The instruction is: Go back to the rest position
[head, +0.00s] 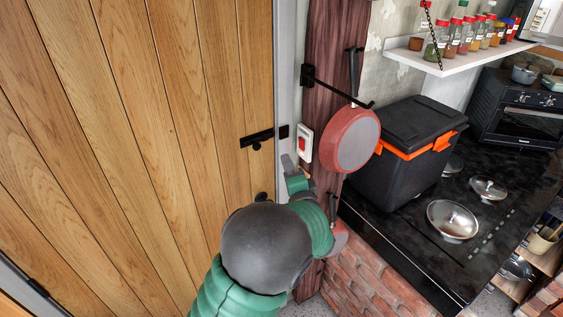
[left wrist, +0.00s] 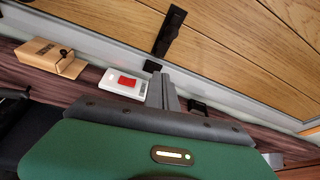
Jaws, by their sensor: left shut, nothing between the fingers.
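My left gripper (head: 287,164) is in front of the dark wooden post, just below and left of a white wall switch with a red rocker (head: 305,144). Its grey fingers are shut with nothing between them. In the left wrist view the shut fingers (left wrist: 162,91) point toward the door side, and the switch (left wrist: 124,82) is to their left with a small gap in the picture. Whether they touch the wall cannot be told. My green arm and dark round joint hide the lower part of the post. My right gripper is in neither view.
A wooden door (head: 130,130) with a black latch (head: 262,137) fills the left. A red pan (head: 351,140) hangs from a bracket close right of the gripper. A black box with orange trim (head: 400,160) stands on the dark counter (head: 400,235), above brickwork (head: 365,280).

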